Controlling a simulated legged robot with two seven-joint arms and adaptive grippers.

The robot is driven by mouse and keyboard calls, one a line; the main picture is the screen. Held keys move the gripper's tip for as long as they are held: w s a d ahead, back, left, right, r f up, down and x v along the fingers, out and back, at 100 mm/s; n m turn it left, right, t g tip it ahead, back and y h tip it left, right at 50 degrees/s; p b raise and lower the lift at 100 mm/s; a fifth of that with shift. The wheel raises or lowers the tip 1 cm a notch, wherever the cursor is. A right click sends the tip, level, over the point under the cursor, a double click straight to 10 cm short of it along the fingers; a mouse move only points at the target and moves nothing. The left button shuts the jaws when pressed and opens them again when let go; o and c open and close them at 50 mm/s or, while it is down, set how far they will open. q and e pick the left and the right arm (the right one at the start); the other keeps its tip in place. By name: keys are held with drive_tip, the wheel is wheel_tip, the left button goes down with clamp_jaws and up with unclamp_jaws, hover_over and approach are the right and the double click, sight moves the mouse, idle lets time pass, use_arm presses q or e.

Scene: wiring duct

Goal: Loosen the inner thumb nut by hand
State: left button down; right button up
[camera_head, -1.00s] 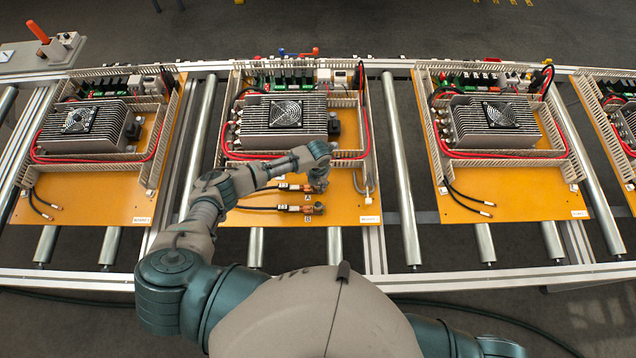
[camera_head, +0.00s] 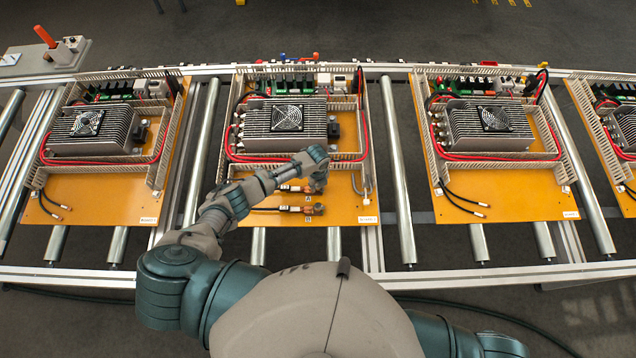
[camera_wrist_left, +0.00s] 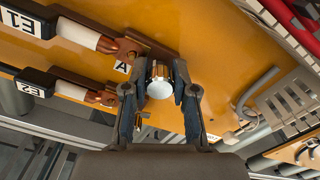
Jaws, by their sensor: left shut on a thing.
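My left gripper (camera_head: 317,184) is at the cable lug by label A on the middle board (camera_head: 340,212). The copper lug of cable E1 (camera_wrist_left: 118,45) reaches to this nut. The lug of cable E2 (camera_wrist_left: 100,97) lies apart, beside the left finger. In the head view the gripper hides the nut. The outer terminal by label B (camera_head: 317,209) is uncovered. My right gripper is out of view.
A finned heat sink with a fan (camera_head: 285,120) and red cables lie behind the gripper. A grey hook-shaped cable (camera_head: 362,187) is just right of it. Similar boards stand on the roller conveyor (camera_head: 403,185) at both sides.

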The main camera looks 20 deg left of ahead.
use_arm(q)
drive_tip(key=c, duration=1)
unclamp_jaws()
drive_tip(key=shift+a+f, duration=0.15)
